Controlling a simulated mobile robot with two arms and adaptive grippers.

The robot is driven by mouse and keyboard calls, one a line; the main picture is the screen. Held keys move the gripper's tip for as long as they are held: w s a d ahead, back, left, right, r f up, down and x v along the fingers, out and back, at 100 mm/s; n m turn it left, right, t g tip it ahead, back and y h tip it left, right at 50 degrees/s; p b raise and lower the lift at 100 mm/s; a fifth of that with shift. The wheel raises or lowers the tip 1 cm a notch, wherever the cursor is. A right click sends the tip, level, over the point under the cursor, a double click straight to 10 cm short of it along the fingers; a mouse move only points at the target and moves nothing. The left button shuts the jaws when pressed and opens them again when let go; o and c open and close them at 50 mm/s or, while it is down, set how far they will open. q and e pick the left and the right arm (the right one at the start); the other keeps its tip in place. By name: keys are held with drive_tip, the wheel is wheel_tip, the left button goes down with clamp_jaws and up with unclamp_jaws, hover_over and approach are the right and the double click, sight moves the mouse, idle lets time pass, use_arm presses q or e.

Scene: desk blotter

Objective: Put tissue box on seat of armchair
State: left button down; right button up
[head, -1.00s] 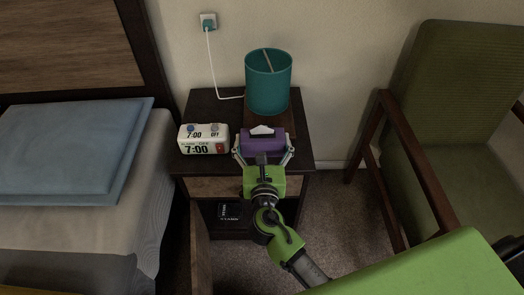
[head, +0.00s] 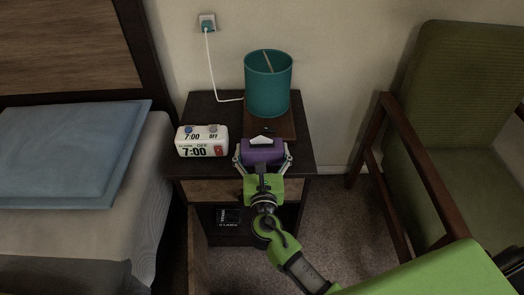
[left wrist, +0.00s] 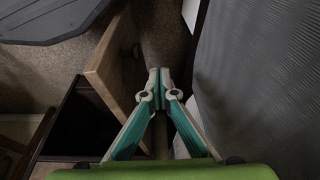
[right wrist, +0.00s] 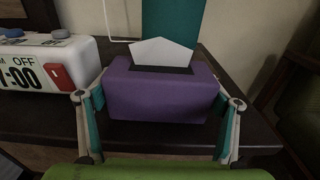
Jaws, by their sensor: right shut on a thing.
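The purple tissue box (head: 262,152) with a white tissue sticking out is at the front of the dark nightstand. My right gripper (head: 263,160) is shut on its two ends; the right wrist view shows the box (right wrist: 160,98) between the fingers. I cannot tell whether the box still touches the nightstand top. The green armchair stands to the right, its seat (head: 480,180) partly hidden by the wooden armrest and my green arm. My left gripper (left wrist: 159,75) shows only in the left wrist view, with its fingertips together and nothing between them.
A white alarm clock (head: 202,141) stands left of the box. A teal lamp (head: 268,85) stands behind it on the nightstand (head: 203,104). The chair's wooden armrest (head: 430,180) lies between the nightstand and the seat. The bed (head: 110,225) is at the left.

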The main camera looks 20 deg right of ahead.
drive_tip(key=shift+f, duration=0.15)
drive_tip(key=o, duration=1.1)
drive_tip(key=shift+o, duration=0.2)
